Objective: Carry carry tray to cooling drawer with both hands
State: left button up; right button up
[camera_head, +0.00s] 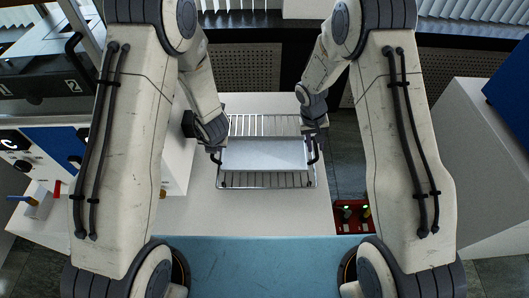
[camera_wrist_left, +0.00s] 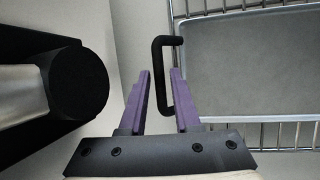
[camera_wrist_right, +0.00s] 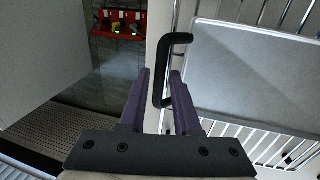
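The carry tray (camera_head: 263,153) is a flat, pale tray lying level on a wire rack (camera_head: 264,181) on the white counter. It has a black handle at each side. My left gripper (camera_head: 217,147) is at the tray's left handle; in the left wrist view its purple fingers (camera_wrist_left: 160,85) are open, with the handle (camera_wrist_left: 158,60) between their tips and gaps visible. My right gripper (camera_head: 315,145) is at the right handle; in the right wrist view its fingers (camera_wrist_right: 160,85) are open around the other handle (camera_wrist_right: 158,70). I cannot pick out the cooling drawer for certain.
A dark round knob (camera_wrist_left: 80,85) is close to the left gripper. Blue-and-white equipment (camera_head: 60,143) stands at the left, below a dark unit marked 2 (camera_head: 72,86). A red box (camera_head: 350,215) is right of the counter. A white cabinet (camera_head: 465,160) stands far right.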

pick_arm(q)
jog(key=shift+w+a+f, duration=0.15)
jog(key=shift+w+f, duration=0.15)
jog(key=shift+f, duration=0.35)
pick_arm(e)
jog(key=shift+d+f, duration=0.15)
jog(key=shift+f, duration=0.55)
pick_arm(q)
jog(key=shift+c, duration=0.3)
pick_arm(e)
jog(key=shift+c, duration=0.3)
pick_arm(q)
grip_shut()
pick_arm(e)
grip_shut()
